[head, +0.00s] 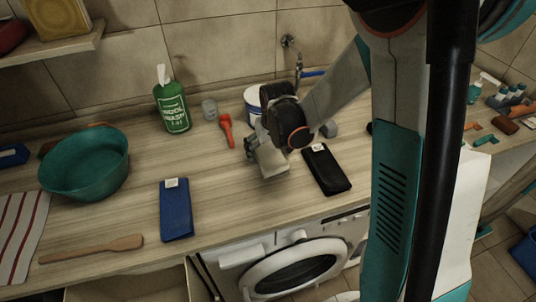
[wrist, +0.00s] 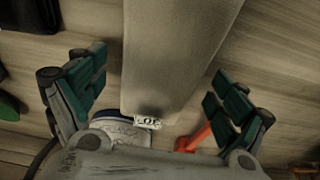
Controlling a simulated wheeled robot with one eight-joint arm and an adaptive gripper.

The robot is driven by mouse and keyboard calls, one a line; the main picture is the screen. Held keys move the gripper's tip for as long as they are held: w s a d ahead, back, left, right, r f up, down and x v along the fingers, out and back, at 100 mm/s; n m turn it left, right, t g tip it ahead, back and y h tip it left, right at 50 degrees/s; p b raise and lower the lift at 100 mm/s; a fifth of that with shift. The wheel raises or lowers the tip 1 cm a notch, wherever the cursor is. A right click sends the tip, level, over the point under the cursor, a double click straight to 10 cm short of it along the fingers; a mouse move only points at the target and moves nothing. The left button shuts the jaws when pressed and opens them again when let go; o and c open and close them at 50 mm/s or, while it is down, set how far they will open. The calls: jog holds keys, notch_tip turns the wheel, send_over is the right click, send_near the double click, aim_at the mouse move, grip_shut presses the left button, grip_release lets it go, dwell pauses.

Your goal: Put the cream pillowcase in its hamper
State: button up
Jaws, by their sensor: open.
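The cream pillowcase (head: 271,160) is a folded, flat cloth on the wooden counter, partly hidden by my gripper (head: 288,143). In the wrist view the cream pillowcase (wrist: 180,50) runs up between the two spread fingers of my gripper (wrist: 156,88). A small white tag (wrist: 148,122) with dark lettering shows at its near end. The fingers are open, with a gap on each side of the cloth. I cannot make out which container is its hamper.
A black folded cloth (head: 326,169) lies just right of the pillowcase and a blue one (head: 176,210) to its left. A washing machine (head: 290,268) is below the counter.

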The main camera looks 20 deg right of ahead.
jog(key=shift+s+r, duration=0.1)
jog(key=shift+c, duration=0.6)
jog(key=c, duration=1.3)
